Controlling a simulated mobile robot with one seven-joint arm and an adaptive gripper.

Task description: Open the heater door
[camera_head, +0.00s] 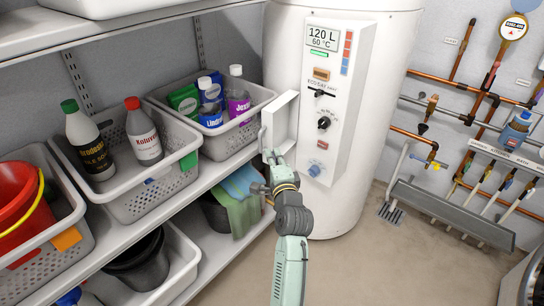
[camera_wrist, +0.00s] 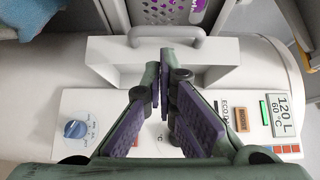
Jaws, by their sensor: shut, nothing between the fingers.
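The heater (camera_head: 345,30) is a tall white cylinder with a control panel (camera_head: 335,75) on its front. The white heater door (camera_head: 281,122) stands swung out to the left of the panel, leaving the display and knobs uncovered. Its grey bar handle (camera_head: 262,139) is on the outer side. In the wrist view, the door (camera_wrist: 105,62) and handle (camera_wrist: 166,37) lie ahead of my gripper (camera_wrist: 163,66). My gripper (camera_head: 271,157) is just below the door in the head view, its fingers together and empty. I cannot tell whether its fingers touch the door.
Shelves (camera_head: 220,165) with grey baskets (camera_head: 215,140) of bottles stand close to the left of the door. A green cloth (camera_head: 242,210) hangs from a dark bucket on the lower shelf. The floor in front is clear.

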